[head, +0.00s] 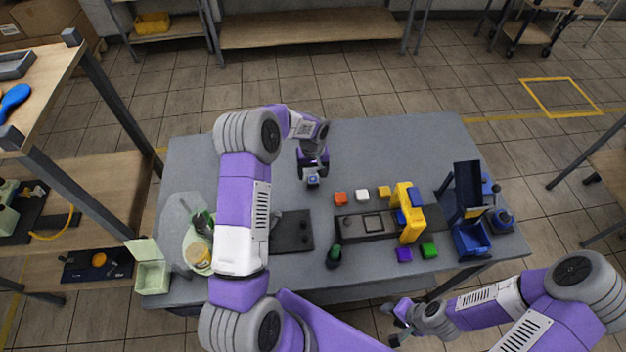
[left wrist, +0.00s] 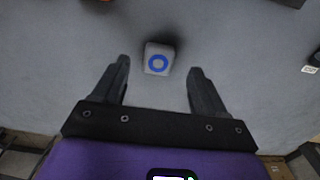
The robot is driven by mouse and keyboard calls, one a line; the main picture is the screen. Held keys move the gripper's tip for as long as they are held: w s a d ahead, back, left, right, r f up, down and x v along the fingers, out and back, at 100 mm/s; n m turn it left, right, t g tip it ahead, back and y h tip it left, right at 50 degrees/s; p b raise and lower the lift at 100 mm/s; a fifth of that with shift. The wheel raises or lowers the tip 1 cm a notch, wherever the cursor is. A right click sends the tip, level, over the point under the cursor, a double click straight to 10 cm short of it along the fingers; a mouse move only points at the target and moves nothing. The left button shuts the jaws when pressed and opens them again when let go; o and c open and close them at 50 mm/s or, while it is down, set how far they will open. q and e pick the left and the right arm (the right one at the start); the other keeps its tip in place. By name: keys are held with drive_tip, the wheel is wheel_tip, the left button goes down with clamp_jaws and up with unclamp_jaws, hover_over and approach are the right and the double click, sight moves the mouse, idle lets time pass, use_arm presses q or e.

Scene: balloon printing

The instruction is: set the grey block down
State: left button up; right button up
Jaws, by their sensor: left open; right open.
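The grey block (left wrist: 159,58) has a blue ring on its face and sits on the grey table. In the head view the block (head: 313,181) is small, just below my left gripper (head: 313,173). In the left wrist view my left gripper is open, its fingers apart on either side of the block near their tips, with a gap on both sides. My right gripper (head: 398,322) is open and empty, off the front edge of the table, low in the head view.
A yellow printing machine (head: 411,226) and a blue bin (head: 470,240) are further right. The table's (head: 390,145) back half is clear.

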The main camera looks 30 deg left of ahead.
sight(313, 180)
use_arm(q)
wheel_tip(313, 180, down, 4)
drive_tip(key=shift+w+a+f, duration=0.1)
drive_tip(key=shift+w, duration=0.05)
drive_tip(key=c, duration=1.2)
wheel_tip(313, 180, up, 10)
